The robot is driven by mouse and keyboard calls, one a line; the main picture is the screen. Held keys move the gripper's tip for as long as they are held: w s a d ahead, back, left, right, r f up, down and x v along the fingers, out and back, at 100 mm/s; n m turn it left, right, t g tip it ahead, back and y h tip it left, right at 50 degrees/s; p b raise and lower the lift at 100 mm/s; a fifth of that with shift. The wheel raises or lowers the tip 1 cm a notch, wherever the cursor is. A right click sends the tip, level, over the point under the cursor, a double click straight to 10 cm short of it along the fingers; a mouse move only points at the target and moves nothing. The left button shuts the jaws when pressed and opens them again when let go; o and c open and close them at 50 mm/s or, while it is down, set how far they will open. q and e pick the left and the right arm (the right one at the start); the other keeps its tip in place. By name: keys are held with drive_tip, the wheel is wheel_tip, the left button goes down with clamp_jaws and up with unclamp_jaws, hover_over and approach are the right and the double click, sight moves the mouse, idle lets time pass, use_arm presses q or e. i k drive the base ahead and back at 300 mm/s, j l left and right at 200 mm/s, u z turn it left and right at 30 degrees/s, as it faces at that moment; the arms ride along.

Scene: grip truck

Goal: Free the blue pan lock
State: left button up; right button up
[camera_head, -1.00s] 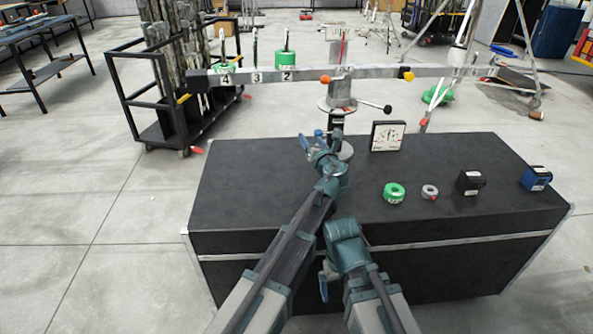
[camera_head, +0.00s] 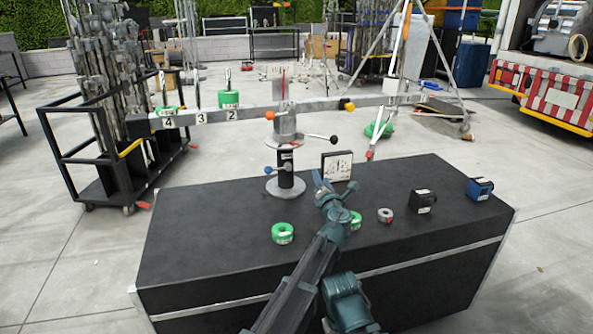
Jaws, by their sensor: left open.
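The blue pan lock (camera_head: 268,170) is a blue-knobbed lever on the left side of the short dark post, below the grey head that carries the long beam. The post stands on a round base (camera_head: 286,188) on the black case. My left gripper (camera_head: 322,182) is open, to the right of the post and apart from the lock, in front of the square dial. Nothing shows between its fingers. The lock is in clear view. A teal joint of mine (camera_head: 345,300) shows at the bottom; my right gripper is not visible.
The beam (camera_head: 240,116) spans above the case. On the case (camera_head: 190,240) are a green ring (camera_head: 283,233), another partly hidden by my arm, a grey ring (camera_head: 385,215), a black block (camera_head: 421,201) and a blue block (camera_head: 480,188).

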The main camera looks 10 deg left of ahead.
sight(268, 169)
drive_tip(key=j+z, duration=0.35)
drive_tip(key=k+j+z, duration=0.1)
drive_tip(key=j+z, duration=0.3)
drive_tip(key=k+j, duration=0.1)
drive_tip(key=j, duration=0.3)
drive_tip(key=k+j+z, duration=0.1)
drive_tip(key=j, duration=0.35)
drive_tip(key=k+j, duration=0.1)
drive_tip(key=j, duration=0.3)
drive_tip(key=k+j+z, duration=0.15)
drive_tip(key=j, duration=0.3)
drive_tip(key=k+j, duration=0.1)
drive_tip(key=j, duration=0.3)
drive_tip(key=k+j+z, duration=0.1)
drive_tip(key=j, duration=0.3)
drive_tip(key=k, duration=0.05)
